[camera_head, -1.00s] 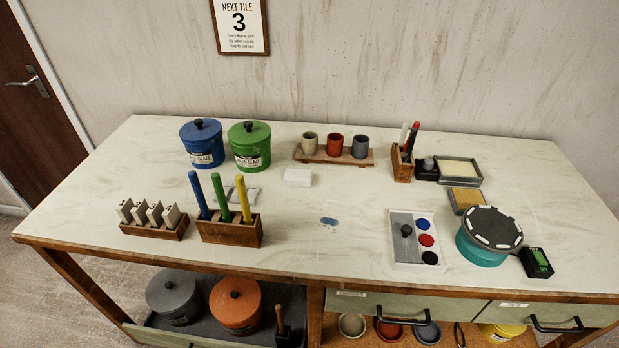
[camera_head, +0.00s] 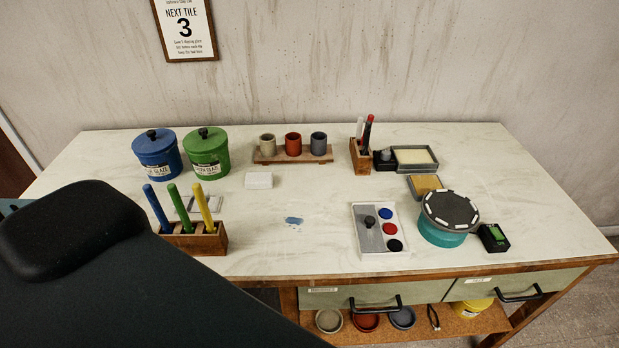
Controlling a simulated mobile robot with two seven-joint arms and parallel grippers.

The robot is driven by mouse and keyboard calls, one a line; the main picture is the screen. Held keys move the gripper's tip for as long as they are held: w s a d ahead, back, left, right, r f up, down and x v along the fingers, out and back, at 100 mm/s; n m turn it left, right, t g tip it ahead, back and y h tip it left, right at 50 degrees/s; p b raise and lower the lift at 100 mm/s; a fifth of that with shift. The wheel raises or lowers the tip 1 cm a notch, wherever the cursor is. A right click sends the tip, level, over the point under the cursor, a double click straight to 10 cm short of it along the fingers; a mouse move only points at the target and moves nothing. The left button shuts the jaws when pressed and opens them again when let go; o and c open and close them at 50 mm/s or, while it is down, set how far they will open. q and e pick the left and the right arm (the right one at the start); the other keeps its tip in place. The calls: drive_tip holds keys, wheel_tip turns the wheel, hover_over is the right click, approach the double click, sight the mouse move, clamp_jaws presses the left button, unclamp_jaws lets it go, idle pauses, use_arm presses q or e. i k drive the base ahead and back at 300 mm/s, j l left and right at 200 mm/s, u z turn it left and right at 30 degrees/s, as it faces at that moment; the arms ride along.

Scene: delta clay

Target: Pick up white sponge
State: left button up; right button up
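The white sponge (camera_head: 258,180) is a small white block lying flat on the table (camera_head: 330,246). It sits right of the green glaze pot (camera_head: 207,152) and in front of the wooden board with cups. Nothing touches it. A large dark part of my own arm fills the lower left of the view. Neither gripper's fingers can be seen.
A wooden holder (camera_head: 208,242) with blue, green and yellow sticks stands front left of the sponge. Three cups stand on a wooden board (camera_head: 266,159) behind it. A blue smear (camera_head: 293,220) marks the tabletop. A white tray (camera_head: 369,240) and turquoise turntable (camera_head: 441,236) stand to the right.

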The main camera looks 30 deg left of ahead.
sight(254, 180)
drive_tip(key=k+j, duration=0.4)
drive_tip(key=k+j+z, duration=0.15)
drive_tip(key=k+j, duration=0.2)
drive_tip(key=j, duration=0.25)
